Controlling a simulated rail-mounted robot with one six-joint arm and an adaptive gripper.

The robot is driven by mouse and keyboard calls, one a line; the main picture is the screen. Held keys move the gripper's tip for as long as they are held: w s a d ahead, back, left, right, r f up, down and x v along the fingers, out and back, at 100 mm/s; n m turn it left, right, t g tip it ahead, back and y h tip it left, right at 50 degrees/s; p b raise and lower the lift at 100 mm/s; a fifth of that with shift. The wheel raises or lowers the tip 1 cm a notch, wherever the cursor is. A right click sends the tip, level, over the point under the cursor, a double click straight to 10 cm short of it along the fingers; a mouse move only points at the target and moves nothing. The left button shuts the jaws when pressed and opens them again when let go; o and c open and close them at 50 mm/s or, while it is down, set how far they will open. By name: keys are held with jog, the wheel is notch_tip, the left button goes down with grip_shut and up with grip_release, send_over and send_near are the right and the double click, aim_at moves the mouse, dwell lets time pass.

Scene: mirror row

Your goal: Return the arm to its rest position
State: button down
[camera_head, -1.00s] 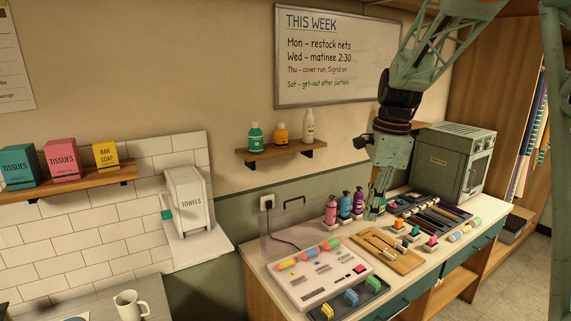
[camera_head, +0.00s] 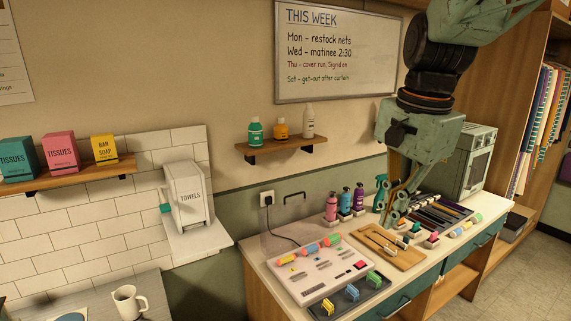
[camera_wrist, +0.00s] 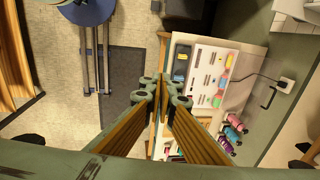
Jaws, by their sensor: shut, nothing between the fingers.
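My gripper (camera_head: 391,212) is green with linked fingers and hangs from my arm at the right of the head view. It points down over the counter (camera_head: 262,262), in front of a green spray bottle and near the wooden board. In the wrist view my gripper (camera_wrist: 160,88) has its fingertips together in the middle, with nothing between them. Its tips overlap the counter's front edge in that view. How high it is above the counter is hard to tell.
On the counter are a white panel (camera_head: 318,268) with coloured rollers, a wooden board (camera_head: 388,249), several bottles (camera_head: 345,200) and a dark tray (camera_head: 440,214). A green oven-like box (camera_head: 474,165) stands behind. A small shelf (camera_head: 280,146) juts from the wall. The floor (camera_head: 540,265) at right looks clear.

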jog(key=s+f+n+t+b, duration=0.1)
jog(key=s+n, duration=0.5)
jog(key=s, duration=0.8)
jog(key=s+f+n+t+b, duration=0.1)
jog(key=s+n, duration=0.5)
jog(key=s, duration=0.8)
jog(key=shift+a+f+h+b, duration=0.35)
jog(key=shift+f+b, duration=0.45)
jog(key=shift+f, duration=0.5)
